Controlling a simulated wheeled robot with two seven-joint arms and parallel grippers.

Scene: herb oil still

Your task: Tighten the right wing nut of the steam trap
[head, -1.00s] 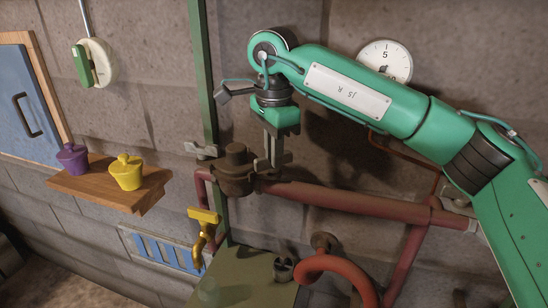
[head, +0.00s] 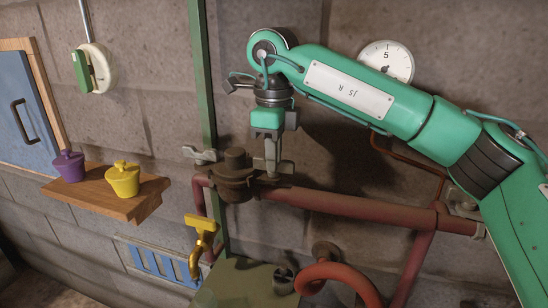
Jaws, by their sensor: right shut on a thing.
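The steam trap (head: 236,176) is a dark brown fitting on the red pipe, right of the green post. Its left wing nut (head: 200,155) is pale grey and shows clear on its left side. My right gripper (head: 272,172) points down at the trap's right side, its fingers shut on the right wing nut (head: 286,167). The nut is mostly hidden by the fingers; a grey part shows beside them. My left gripper is not in view.
A red pipe (head: 350,205) runs right from the trap. A yellow tap (head: 202,232) hangs below it. A wooden shelf (head: 105,195) at left holds a purple pot (head: 69,168) and a yellow pot (head: 123,181). A round gauge (head: 388,62) is behind my right arm.

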